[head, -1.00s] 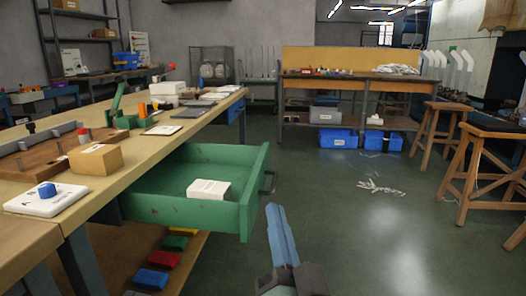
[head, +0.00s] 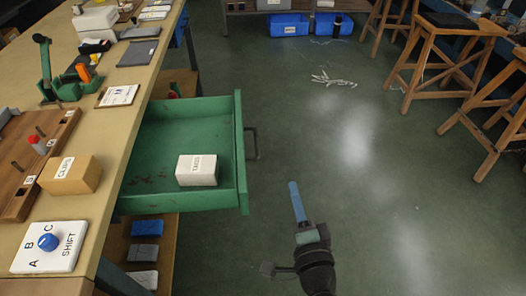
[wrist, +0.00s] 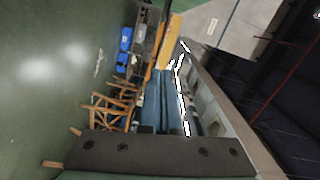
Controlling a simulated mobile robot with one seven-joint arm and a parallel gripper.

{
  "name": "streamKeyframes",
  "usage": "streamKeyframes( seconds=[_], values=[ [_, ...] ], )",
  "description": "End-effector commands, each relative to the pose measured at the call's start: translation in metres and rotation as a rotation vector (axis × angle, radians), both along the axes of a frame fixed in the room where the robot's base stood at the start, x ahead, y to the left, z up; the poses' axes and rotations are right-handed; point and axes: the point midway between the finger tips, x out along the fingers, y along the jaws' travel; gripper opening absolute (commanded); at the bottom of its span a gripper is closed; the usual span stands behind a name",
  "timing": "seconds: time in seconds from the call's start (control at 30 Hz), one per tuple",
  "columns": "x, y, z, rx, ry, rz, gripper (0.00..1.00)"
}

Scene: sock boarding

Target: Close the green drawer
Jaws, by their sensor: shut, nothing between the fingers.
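The green drawer (head: 242,170) stands pulled out from the right side of the workbench. A small white box marked TAGS (head: 197,170) lies inside it. Its dark handle (head: 252,143) is on the outer right face. My gripper (head: 294,184) is over the floor to the right and slightly in front of the drawer, apart from it. Its blue fingers are shut and empty, pointing up in the picture. I cannot make out the drawer in the wrist view.
The workbench (head: 135,115) runs along the left, holding a CLIPS box (head: 70,175) and a SHIFT dial plate (head: 48,248). Wooden stools (head: 445,60) stand at right. Blue bins (head: 289,24) sit at the back. The floor right of the drawer is open.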

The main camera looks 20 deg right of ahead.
Motion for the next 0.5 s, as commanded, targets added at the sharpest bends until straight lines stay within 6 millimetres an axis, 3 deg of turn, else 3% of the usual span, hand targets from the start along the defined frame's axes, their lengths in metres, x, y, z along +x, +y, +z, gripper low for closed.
streamKeyframes(
  seconds=[0.5],
  values=[
    [0.084, -0.018, -0.004, -0.002, -0.003, 0.003, 0.0]
  ],
)
